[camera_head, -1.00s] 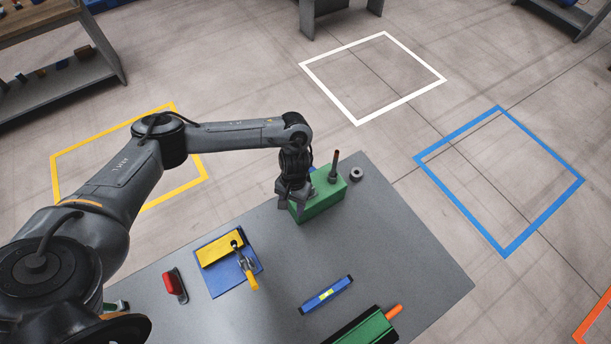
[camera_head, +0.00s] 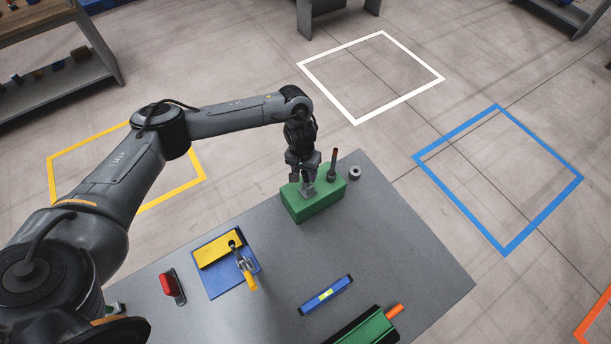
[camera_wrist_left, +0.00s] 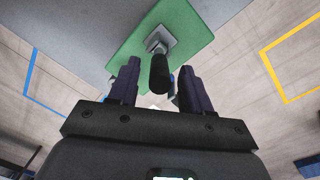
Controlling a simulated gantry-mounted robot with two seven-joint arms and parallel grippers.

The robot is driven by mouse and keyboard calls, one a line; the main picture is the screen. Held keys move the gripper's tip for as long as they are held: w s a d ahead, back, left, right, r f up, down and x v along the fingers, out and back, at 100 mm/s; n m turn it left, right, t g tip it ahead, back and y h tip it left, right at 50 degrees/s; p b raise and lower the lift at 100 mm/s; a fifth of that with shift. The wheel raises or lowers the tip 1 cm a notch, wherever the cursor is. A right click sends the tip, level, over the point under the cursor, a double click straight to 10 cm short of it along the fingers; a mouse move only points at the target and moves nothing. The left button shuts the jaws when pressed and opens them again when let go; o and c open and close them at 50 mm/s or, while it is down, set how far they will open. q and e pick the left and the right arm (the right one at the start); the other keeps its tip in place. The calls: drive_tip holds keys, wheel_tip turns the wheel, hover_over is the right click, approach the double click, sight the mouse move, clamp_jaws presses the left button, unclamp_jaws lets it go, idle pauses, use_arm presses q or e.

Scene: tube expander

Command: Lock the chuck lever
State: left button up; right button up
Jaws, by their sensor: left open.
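A green block (camera_head: 318,207) stands at the far edge of the grey table. A grey metal fitting (camera_head: 308,190) sits on its top. In the left wrist view the green block (camera_wrist_left: 196,22) carries this fitting (camera_wrist_left: 163,38), with a black handle (camera_wrist_left: 159,73) sticking out toward the camera. My left gripper (camera_head: 304,178) is over the block and hides most of the handle in the head view. In the left wrist view my open left gripper (camera_wrist_left: 158,76) has a finger on each side of the handle, with gaps showing. My right gripper is not in view.
A brown-topped post (camera_head: 333,163) stands upright on the block, right of my gripper. A grey ring (camera_head: 355,172) lies nearby. A yellow-handled clamp (camera_head: 245,265), red piece (camera_head: 171,286), blue level (camera_head: 326,295) and green orange-handled device (camera_head: 371,327) lie nearer. The table's right side is clear.

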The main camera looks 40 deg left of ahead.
use_arm(q)
drive_tip(key=shift+d+f, duration=0.1)
drive_tip(key=shift+f, duration=1.25)
clamp_jaws()
